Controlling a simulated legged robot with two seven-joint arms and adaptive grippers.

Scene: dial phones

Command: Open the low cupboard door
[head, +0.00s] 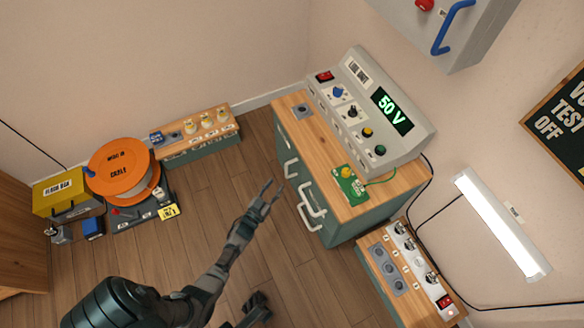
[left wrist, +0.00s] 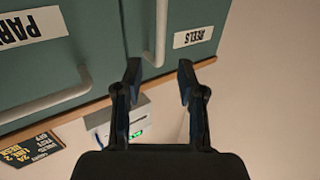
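The cupboard is the green front under a wooden-topped workbench (head: 318,150). In the left wrist view, which looks upside down, a green door (left wrist: 205,15) bears a "REELS" label and an upright pale handle (left wrist: 160,35). The handle also seems to show in the head view (head: 290,168). The door looks shut. My left gripper (head: 270,190) is open and empty, in front of the cupboard. In the left wrist view its fingertips (left wrist: 160,70) are spread, with the handle lying between them in the picture; I cannot tell the remaining distance.
Beside the door is another green front with a "PAR..." label and a level handle (left wrist: 50,98). A power unit reading 50 V (head: 392,112) and a green board (head: 350,185) stand on the bench. An orange cable reel (head: 120,168) is at left. Floor before the cupboard is clear.

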